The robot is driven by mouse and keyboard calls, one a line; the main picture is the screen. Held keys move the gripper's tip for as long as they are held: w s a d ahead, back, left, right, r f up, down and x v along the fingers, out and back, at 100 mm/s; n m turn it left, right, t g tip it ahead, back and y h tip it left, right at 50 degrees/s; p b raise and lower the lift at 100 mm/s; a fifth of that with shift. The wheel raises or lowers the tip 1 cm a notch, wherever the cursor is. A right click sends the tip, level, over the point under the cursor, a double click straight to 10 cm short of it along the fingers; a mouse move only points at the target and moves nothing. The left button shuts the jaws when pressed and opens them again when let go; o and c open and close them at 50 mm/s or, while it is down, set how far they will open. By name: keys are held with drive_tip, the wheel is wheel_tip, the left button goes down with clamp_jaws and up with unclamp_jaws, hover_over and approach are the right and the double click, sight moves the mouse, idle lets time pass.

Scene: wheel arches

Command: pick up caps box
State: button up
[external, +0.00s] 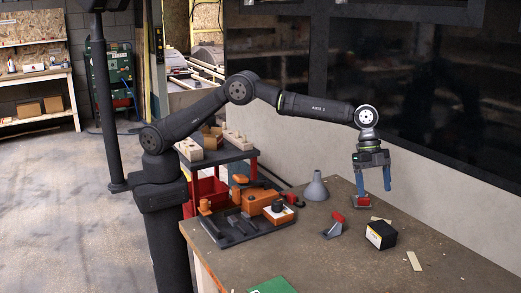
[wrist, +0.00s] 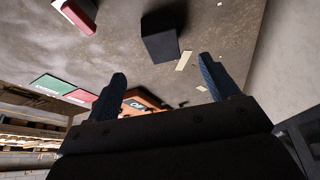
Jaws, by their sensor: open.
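A small black box (external: 381,235) with a pale and yellow label stands on the workbench. Its lettering is too small to read, so I cannot tell for sure that it is the caps box. It also shows as a dark box (wrist: 160,38) in the wrist view, ahead of and between the fingertips. My gripper (external: 374,191) points down over the bench, open and empty, with blue fingers spread. It is above and behind the black box, apart from it. In the wrist view, both fingers of my gripper (wrist: 162,68) show with nothing between them.
A red and grey block (external: 362,203) sits below my gripper. A red-topped bracket (external: 335,228), a grey funnel (external: 316,189) and a dark tray (external: 243,234) with orange parts stand to the left. A green box (external: 272,286) lies at the front edge. Bench space at right is mostly clear.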

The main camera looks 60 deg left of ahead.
sight(379, 224)
drive_tip(key=x, duration=0.7)
drive_tip(key=shift+d+f, duration=0.15)
drive_tip(key=shift+f, duration=0.15)
drive_tip(key=shift+x, duration=2.5)
drive_tip(key=shift+d, duration=0.1)
drive_tip(key=c, duration=1.1)
drive_tip(key=shift+r, duration=0.15)
